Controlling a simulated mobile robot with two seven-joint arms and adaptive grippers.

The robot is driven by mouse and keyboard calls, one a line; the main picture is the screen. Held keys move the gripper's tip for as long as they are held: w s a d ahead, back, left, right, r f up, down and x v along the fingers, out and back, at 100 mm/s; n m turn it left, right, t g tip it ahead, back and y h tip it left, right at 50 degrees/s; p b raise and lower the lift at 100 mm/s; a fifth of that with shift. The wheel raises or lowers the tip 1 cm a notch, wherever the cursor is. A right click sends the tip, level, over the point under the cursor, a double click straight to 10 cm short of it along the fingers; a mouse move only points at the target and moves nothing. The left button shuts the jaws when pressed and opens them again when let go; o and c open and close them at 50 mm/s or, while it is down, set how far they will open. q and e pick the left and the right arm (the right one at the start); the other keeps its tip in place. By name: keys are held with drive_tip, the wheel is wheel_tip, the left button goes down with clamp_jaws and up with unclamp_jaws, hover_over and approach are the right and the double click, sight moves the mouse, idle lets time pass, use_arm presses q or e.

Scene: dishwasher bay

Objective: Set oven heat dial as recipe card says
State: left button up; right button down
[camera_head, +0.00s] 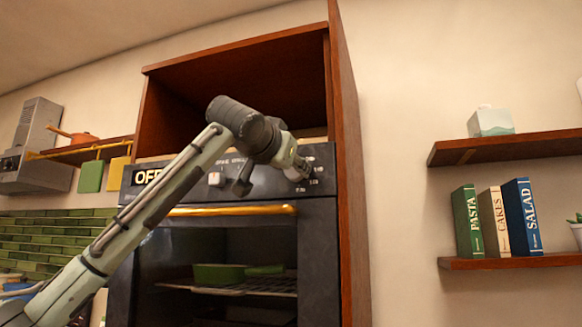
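The black oven (319,245) stands in a brown wooden cabinet in the head view. Its control panel carries a white knob (216,179) on the left, an OFF sign (147,177) beside it, and a set of small white dial markings (316,170) on the right. My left arm comes in from the left and crosses the panel. Its gripper end (290,158) is at the right-hand markings and covers most of the dial there. I cannot tell whether it touches the dial or how its fingers stand. The dial's setting is hidden. No recipe card is readable. My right gripper is out of view.
The cabinet's side wall (350,165) rises just right of the panel. On the right wall, shelves hold a box (490,121) and PASTA, CAKES and SALAD books (497,221).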

use_arm(q)
drive_tip(key=m, duration=0.5)
drive_tip(key=shift+m, duration=0.4)
drive_tip(key=m, duration=1.5)
drive_tip(key=shift+d+f, duration=0.1)
drive_tip(key=shift+f, duration=0.25)
drive_tip(key=shift+m, duration=0.4)
drive_tip(key=o, duration=1.1)
drive_tip(key=shift+o, duration=0.2)
drive_tip(key=shift+s, duration=0.15)
drive_tip(key=v, duration=1.2)
